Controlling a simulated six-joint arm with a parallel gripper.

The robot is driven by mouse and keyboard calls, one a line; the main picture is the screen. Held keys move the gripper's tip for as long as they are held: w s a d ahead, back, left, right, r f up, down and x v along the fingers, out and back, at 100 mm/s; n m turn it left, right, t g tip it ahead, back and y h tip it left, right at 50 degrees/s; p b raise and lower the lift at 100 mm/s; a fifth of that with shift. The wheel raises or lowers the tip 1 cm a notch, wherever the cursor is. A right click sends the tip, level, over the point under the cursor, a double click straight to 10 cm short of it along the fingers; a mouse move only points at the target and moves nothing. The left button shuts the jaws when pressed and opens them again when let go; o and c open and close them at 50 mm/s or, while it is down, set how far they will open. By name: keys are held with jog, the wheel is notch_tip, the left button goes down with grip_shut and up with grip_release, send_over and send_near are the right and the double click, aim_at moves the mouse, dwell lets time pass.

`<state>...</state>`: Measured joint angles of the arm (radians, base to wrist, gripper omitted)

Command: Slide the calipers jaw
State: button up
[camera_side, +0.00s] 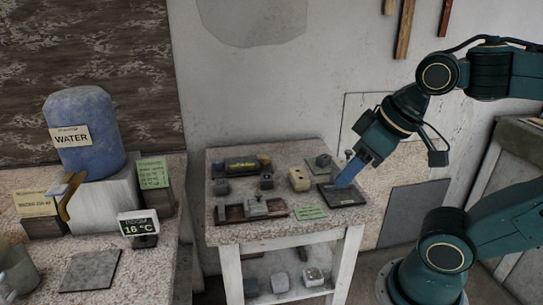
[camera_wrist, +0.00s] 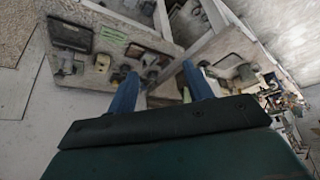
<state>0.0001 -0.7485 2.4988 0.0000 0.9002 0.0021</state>
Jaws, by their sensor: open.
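My gripper (camera_side: 341,183) has blue fingers pointing down and left, over the right side of the small stone-topped table. In the wrist view my gripper (camera_wrist: 160,82) shows two blue fingers spread apart with nothing held between them. A brown rail-like piece with grey blocks on it (camera_side: 252,209) lies at the table's front left; it may be the calipers, but it is too small to tell. My gripper is to the right of it and apart from it. A dark square plate (camera_side: 351,197) lies below the fingertips; I cannot tell whether they touch it.
The small table (camera_side: 238,234) also holds a dark tray (camera_side: 222,188), a cream block (camera_side: 299,179), several grey pieces and a green label (camera_side: 311,213). Left is a bench with a blue water container (camera_side: 88,145) and a temperature display (camera_side: 138,226). A wall stands behind.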

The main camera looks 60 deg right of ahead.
jog(key=shift+w+r, duration=0.2)
jog(key=shift+w, duration=0.15)
jog(key=shift+c, duration=0.7)
jog(key=m+g, duration=0.6)
jog(key=m, duration=1.2)
send_over(258, 194)
notch_tip(258, 194, down, 9)
jog(key=shift+d+r, duration=0.1)
jog(key=shift+r, duration=0.1)
jog(key=shift+f, duration=0.15)
notch_tip(258, 194, down, 13)
jog(key=shift+f, duration=0.2)
grip_shut()
